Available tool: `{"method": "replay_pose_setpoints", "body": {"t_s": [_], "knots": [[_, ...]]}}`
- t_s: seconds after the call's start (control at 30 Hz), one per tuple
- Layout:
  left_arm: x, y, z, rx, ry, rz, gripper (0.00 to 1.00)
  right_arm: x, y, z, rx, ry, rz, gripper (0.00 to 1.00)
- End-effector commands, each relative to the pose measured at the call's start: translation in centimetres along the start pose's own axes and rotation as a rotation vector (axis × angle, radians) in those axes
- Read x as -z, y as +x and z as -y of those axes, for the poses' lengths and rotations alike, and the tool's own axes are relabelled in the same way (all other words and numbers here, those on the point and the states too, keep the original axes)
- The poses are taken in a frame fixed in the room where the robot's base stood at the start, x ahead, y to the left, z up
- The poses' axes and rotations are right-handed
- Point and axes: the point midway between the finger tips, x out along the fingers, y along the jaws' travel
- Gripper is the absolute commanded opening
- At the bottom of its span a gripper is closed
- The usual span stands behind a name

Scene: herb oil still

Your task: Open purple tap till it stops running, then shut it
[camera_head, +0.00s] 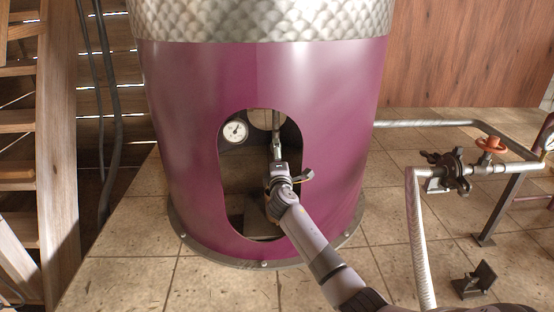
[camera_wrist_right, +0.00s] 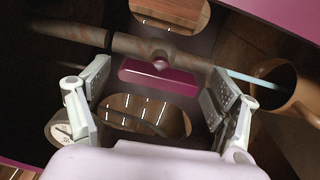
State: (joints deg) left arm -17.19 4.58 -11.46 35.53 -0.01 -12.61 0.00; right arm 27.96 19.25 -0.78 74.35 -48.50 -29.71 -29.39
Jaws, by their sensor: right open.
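The purple tap handle (camera_wrist_right: 158,78) is a short bar on a brownish pipe (camera_wrist_right: 130,43) in the right wrist view. My right gripper (camera_wrist_right: 158,86) is open, with one finger on each side of the handle; I see no clear contact. A pale blue streak (camera_wrist_right: 250,78), which looks like running liquid, leads from the pipe's right end to a tan vessel (camera_wrist_right: 302,103). In the head view my right gripper (camera_head: 279,172) reaches into the opening of the purple still housing (camera_head: 335,130). The tap handle cannot be made out there. My left gripper is not in view.
A dial gauge (camera_head: 234,130) sits at the opening's upper left. An orange valve wheel (camera_head: 491,145) and pipework stand at the right. Wooden steps (camera_head: 18,121) are at the left.

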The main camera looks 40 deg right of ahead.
Motion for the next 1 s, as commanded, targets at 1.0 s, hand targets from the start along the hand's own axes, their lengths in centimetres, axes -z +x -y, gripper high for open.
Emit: {"method": "replay_pose_setpoints", "body": {"t_s": [1.0], "knots": [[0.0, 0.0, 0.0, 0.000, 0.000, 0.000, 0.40, 0.0, -11.9, 0.0, 0.000, 0.001, -0.001, 0.83]]}}
